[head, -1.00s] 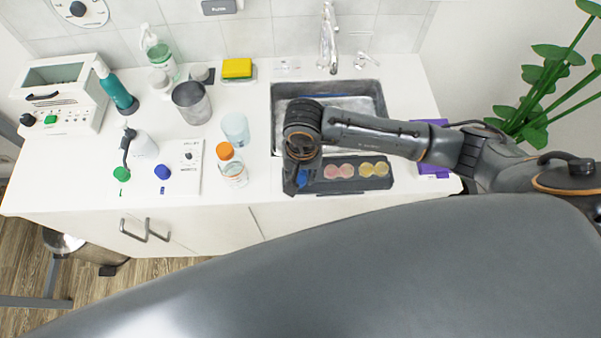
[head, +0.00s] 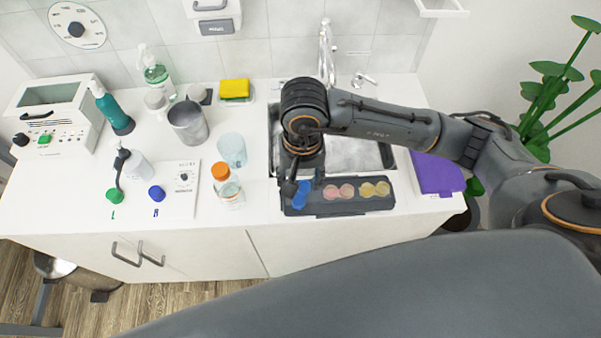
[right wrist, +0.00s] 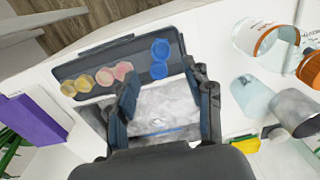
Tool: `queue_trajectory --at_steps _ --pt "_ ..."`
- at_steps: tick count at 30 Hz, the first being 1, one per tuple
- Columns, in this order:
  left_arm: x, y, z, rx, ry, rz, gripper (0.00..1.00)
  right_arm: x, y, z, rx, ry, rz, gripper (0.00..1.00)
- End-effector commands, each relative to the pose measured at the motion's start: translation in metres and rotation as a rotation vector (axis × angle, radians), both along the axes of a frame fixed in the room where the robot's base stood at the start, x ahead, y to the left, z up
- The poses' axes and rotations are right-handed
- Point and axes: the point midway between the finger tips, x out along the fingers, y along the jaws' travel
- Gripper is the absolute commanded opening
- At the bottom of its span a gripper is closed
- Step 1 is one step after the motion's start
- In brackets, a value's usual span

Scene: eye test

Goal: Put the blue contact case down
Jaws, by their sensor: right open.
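The blue contact case (head: 301,194) lies at the left end of the dark grey tray (head: 345,207), beside a pink case (head: 339,191) and a yellow case (head: 376,189). The right wrist view shows the blue case (right wrist: 160,58) whole, with two round wells, on the tray (right wrist: 84,63). My right gripper (right wrist: 162,80) is open and empty, its fingers spread. The blue case lies just beyond its fingertips, apart from them in the picture. In the head view my right gripper (head: 302,180) hangs over the tray's left end, partly hiding it. My left gripper is not in view.
The sink (head: 357,153) is behind the tray. An orange-capped bottle (head: 228,187) and a clear cup (head: 232,151) stand to the left. A purple box (head: 438,173) is at the right.

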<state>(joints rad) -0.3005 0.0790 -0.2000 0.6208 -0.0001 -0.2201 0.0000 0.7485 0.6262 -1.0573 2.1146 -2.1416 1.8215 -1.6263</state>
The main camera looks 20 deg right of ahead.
Motion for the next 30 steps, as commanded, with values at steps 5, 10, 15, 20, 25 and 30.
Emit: queue_trajectory --at_steps 5,10,15,20,25,30 --pt "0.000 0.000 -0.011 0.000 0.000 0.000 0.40 0.001 0.000 0.027 0.002 -0.005 0.001 0.52" --pt "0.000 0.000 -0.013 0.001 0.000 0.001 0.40 0.000 -0.001 0.039 0.001 -0.001 0.000 0.52" --pt "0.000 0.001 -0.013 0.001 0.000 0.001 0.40 0.000 -0.001 0.041 0.000 0.001 0.000 0.52" --pt "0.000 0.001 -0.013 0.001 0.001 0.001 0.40 0.000 -0.001 0.041 0.000 0.001 0.000 0.52" --pt "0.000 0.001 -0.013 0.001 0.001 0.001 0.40 0.000 -0.001 0.040 0.000 0.001 0.000 0.52" --pt "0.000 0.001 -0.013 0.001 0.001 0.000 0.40 0.000 -0.001 0.040 0.000 0.001 0.000 0.52"
